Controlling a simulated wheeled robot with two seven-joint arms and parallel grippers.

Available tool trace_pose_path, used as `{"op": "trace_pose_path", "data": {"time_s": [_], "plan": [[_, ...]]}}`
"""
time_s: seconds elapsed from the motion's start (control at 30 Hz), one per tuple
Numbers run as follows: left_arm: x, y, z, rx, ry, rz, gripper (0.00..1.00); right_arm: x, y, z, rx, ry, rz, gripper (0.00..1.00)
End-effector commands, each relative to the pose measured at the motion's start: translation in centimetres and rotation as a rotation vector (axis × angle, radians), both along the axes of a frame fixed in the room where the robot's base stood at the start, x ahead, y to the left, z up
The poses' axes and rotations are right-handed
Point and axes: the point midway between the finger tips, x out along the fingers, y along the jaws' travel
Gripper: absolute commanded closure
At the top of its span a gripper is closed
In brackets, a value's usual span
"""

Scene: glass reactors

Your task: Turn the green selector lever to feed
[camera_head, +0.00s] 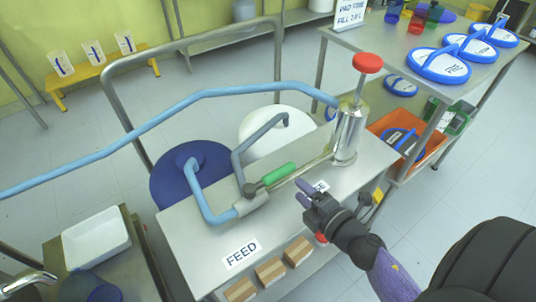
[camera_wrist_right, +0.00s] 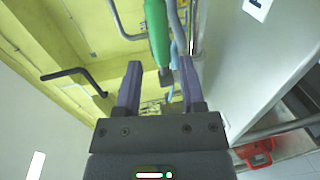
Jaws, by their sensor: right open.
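The green selector lever (camera_head: 279,174) sits on a valve on the steel bench top (camera_head: 190,225), its handle pointing up and right from the dark pivot. A FEED label (camera_head: 242,252) lies on the bench near the front. A second label (camera_head: 320,187) is partly hidden by my right gripper (camera_head: 305,192). That gripper is open and empty, to the right of the lever and apart from it. In the right wrist view, the green lever (camera_wrist_right: 157,32) appears ahead of the open right gripper (camera_wrist_right: 160,82), in line with the gap between its fingers. My left gripper is not in view.
A steel cylinder (camera_head: 349,135) with a red knob (camera_head: 367,63) stands at the bench's far end. Blue hose (camera_head: 215,92) arches over the bench. Blue and white drums stand behind. An orange crate (camera_head: 415,140) is at right.

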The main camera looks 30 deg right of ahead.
Motion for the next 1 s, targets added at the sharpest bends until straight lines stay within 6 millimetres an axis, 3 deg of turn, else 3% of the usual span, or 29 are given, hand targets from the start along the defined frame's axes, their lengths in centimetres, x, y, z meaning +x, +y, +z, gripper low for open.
{"op": "trace_pose_path", "data": {"time_s": [0.5,0.9,1.0], "plan": [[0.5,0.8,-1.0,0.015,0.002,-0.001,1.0,8.7,0.7,-1.4,0.0,-0.002,0.0,0.49],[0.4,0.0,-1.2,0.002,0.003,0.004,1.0,9.7,0.8,-1.5,0.001,0.0,0.0,0.49],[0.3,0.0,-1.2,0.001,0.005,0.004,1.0,9.7,0.8,-1.5,0.001,0.0,0.0,0.7]]}}
